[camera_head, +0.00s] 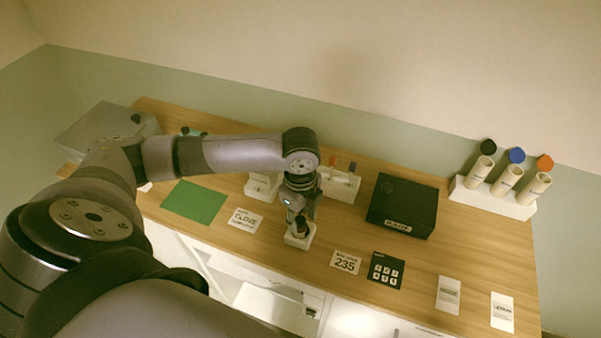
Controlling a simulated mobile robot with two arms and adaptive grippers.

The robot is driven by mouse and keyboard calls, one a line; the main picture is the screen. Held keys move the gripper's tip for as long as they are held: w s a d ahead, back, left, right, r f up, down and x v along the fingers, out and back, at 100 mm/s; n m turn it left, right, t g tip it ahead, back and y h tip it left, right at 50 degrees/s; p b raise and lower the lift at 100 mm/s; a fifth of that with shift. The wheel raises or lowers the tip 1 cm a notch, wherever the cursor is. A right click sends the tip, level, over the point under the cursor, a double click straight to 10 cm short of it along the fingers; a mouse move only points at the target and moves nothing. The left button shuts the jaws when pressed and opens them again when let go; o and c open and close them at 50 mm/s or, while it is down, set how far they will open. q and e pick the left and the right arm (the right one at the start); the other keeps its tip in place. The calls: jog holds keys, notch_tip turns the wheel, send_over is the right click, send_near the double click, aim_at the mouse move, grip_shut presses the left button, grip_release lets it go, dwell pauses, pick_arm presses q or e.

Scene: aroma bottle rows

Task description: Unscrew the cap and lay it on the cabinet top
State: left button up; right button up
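My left gripper (301,221) points down over a small white holder (297,242) near the front edge of the wooden cabinet top (352,232). A small dark piece, seemingly the capped top of a bottle, shows between and below its fingers. The fingers are around or very close to this piece; whether they grip it cannot be told at this size. The cap itself cannot be told apart from the bottle, as the gripper hides most of it. My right gripper is not in view.
A black box (402,207) stands right of the gripper. A white rack (340,186) with small bottles is behind it. Signs and a keypad-like card (386,270) lie in front. A green mat (194,201) lies left, and a white stand (493,197) holds three tubes at right.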

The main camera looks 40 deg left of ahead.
pick_arm(q)
jog(key=m, duration=0.5)
jog(key=shift+m, duration=0.3)
jog(key=m, duration=0.6)
grip_shut()
